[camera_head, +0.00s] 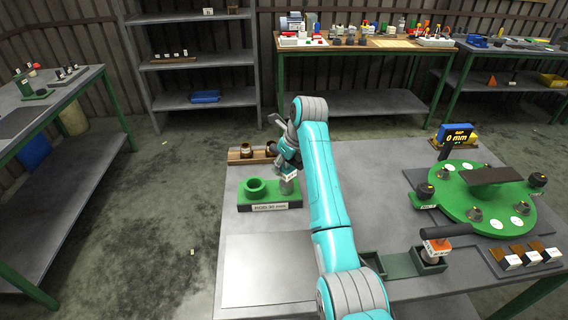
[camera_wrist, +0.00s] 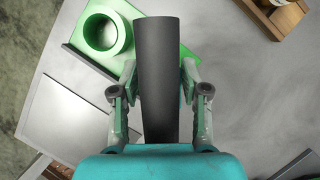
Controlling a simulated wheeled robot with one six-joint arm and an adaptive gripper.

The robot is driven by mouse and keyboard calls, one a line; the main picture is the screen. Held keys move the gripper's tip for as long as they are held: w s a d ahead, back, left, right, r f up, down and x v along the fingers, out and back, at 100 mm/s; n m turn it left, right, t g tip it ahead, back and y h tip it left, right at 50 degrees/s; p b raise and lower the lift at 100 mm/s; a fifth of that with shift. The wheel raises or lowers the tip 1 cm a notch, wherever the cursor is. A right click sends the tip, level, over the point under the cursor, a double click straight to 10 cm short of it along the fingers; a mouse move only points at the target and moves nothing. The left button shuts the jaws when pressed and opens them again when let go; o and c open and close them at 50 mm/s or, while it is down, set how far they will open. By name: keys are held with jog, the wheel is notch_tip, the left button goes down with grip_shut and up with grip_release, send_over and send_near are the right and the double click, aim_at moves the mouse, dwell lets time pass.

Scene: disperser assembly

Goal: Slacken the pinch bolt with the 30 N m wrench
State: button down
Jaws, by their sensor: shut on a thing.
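My gripper (camera_wrist: 159,72) is shut on a thick dark cylindrical handle (camera_wrist: 157,45), likely a wrench's, in the wrist view. In the head view my gripper (camera_head: 288,158) is at the back left of the table, mostly hidden by my arm, just right of a green ring stand (camera_head: 263,188). A small pale tag (camera_head: 289,173) shows below it; its text is too small to read. A second tool with a black handle (camera_head: 446,230) and an orange-and-white tag (camera_head: 437,246) stands at the green holder at right. I cannot make out the pinch bolt.
A round green plate (camera_head: 478,196) with several dark knobs stands at right, behind a tagged block row (camera_head: 525,258). A display (camera_head: 456,137) reads 0 mm. A wooden rack (camera_head: 241,155) is behind the ring stand. The table's front left (camera_head: 265,268) is clear.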

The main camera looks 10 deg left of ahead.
jog(key=shift+n, duration=0.3)
jog(key=shift+r, duration=0.15)
jog(key=shift+r, duration=2.4)
